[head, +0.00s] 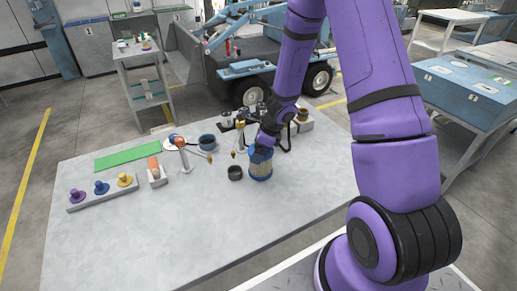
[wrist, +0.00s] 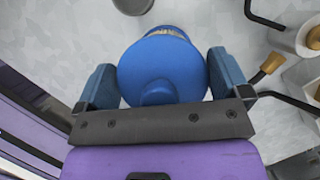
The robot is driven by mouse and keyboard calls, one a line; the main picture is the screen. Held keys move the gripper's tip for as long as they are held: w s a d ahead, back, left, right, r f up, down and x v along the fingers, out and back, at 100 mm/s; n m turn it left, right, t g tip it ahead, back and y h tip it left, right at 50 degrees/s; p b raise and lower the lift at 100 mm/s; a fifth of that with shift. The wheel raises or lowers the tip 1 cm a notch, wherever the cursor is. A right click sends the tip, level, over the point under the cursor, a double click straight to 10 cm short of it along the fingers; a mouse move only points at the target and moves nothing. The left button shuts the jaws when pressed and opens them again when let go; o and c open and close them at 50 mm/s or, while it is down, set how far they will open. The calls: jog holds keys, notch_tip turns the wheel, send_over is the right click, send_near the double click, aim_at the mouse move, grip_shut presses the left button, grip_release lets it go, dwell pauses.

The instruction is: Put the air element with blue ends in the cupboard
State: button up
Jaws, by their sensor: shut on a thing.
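The air element with blue ends (head: 260,167) is a pale ribbed cylinder between two blue caps. It stands upright at the middle of the grey workbench in the head view. My gripper (head: 261,149) is above it, shut on its top end. In the wrist view the round blue cap (wrist: 163,68) fills the space between the two fingers of my gripper (wrist: 160,75). I cannot tell whether its lower end touches the bench. Grey cabinets (head: 93,47) stand at the back left; I cannot tell whether one is the cupboard.
A dark cup (head: 235,173) stands just left of the element. A blue bowl (head: 207,142), a green mat (head: 127,159) and a rack of coloured knobs (head: 101,192) are on the bench (head: 165,235). Its front is clear. A blue cart (head: 262,80) stands behind.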

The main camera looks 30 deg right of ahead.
jog(key=shift+f, duration=0.1)
jog(key=o, duration=0.9)
